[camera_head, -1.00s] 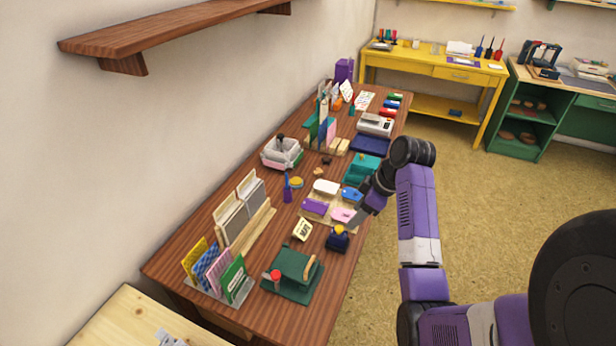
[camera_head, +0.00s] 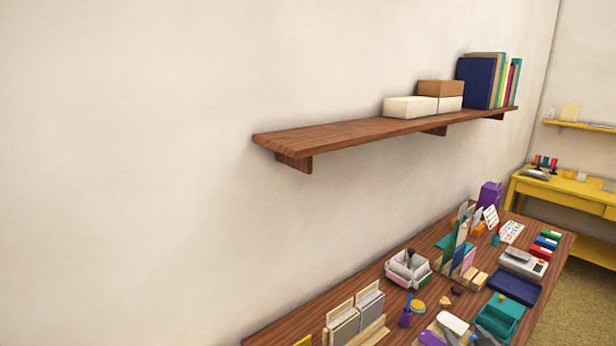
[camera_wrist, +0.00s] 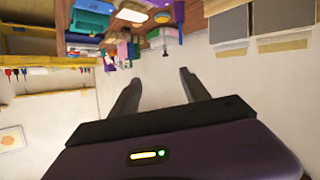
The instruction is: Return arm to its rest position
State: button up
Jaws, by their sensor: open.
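My gripper (camera_wrist: 160,84) shows in the wrist view with its two dark fingers apart and nothing between them. Bare pale wall fills the space beyond the fingers, and the wrist picture looks upside down. The desk's objects hang along its top edge. In the head view my arm is not clearly visible; a dark grey shape at the bottom edge among the desk items may be part of it, but I cannot tell.
The wooden desk (camera_head: 300,325) is crowded with stationery, including a grey-and-pink box (camera_head: 408,270), a navy tray (camera_head: 515,284) and a teal box (camera_head: 500,318). A wall shelf (camera_head: 345,134) above holds boxes and books. A yellow table (camera_head: 560,192) stands at right.

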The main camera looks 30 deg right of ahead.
jog(key=s+a+r+n+t+y, duration=0.1)
jog(key=s+a+r+t, duration=0.15)
jog(key=a, duration=0.65)
jog(key=s+a+r+t+y, duration=0.1)
jog(key=s+a+t, duration=0.15)
jog(key=a, duration=0.65)
jog(key=s+a+r+n+t+y, duration=0.1)
jog(key=s+a, duration=0.2)
jog(key=a, duration=0.5)
jog(key=s+a+f+n+g+y, duration=0.1)
jog(key=s+a+n+y, duration=0.3)
jog(key=s+a, duration=0.7)
jog(key=shift+a+n+y, duration=0.3)
jog(key=shift+a+y, duration=0.15)
jog(key=shift+y, duration=0.75)
jog(key=shift+s, duration=0.1)
